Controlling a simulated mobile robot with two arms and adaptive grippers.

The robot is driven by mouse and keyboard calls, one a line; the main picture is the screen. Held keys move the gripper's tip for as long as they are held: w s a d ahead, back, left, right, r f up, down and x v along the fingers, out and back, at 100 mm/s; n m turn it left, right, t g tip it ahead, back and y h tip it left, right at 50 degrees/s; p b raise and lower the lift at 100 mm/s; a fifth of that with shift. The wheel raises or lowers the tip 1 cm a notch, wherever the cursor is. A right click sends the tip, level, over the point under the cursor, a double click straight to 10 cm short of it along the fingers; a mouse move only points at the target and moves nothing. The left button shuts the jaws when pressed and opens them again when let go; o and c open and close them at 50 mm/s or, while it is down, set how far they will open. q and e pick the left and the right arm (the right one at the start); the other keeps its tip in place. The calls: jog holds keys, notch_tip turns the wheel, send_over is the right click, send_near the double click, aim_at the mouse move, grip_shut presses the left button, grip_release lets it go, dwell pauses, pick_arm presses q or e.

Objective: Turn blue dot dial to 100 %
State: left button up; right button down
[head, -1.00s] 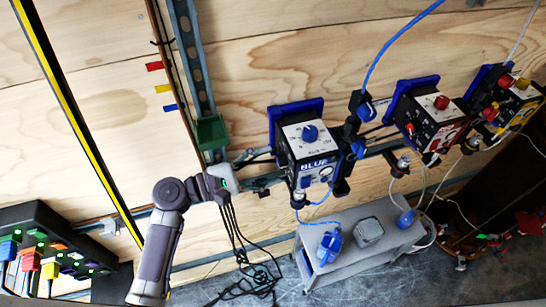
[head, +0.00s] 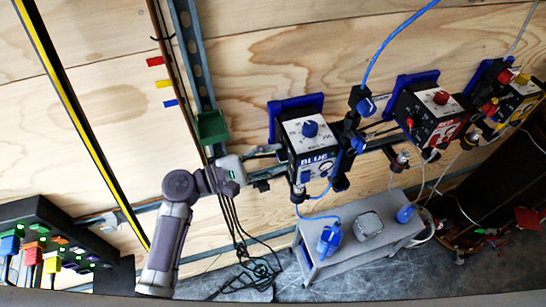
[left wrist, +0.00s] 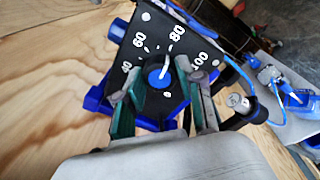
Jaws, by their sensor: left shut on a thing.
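The blue control box (head: 312,160) hangs on the wall rail in the middle of the head view. In the left wrist view its black side face (left wrist: 148,38) carries a white scale with 40, 60, 80 and 100. The dial with the blue dot (left wrist: 158,77) sits in that face, its white pointer near 80. My left gripper (head: 272,164) is at the box's left side in the head view. In the left wrist view its green fingers stand on either side of the dial, shut on it. The fingers hide part of the dial. My right gripper is not in view.
A blue knob (head: 310,128) is on the box's top panel. Red (head: 432,122) and yellow (head: 519,100) boxes hang further right. A grey bench (head: 360,240) stands below. A green bracket (head: 211,127) and black cables (head: 236,235) are close to my gripper.

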pick_arm(q)
jog(key=shift+f+m+b, duration=0.25)
jog(key=shift+m+b, duration=0.25)
jog(key=shift+b, duration=0.25)
jog(key=m+b, duration=0.8)
jog(key=b, duration=0.3)
jog(key=shift+f+h, duration=0.2)
jog(key=shift+h, duration=0.2)
jog(key=shift+r+m+b, duration=0.15)
jog(key=shift+m+b, duration=0.95)
jog(key=shift+b, duration=0.2)
jog(key=o, duration=1.1)
jog(key=shift+r, duration=0.1)
jog(key=shift+o, duration=0.2)
jog(key=shift+a, duration=0.1)
jog(key=v, duration=1.1)
jog(key=shift+a, duration=0.45)
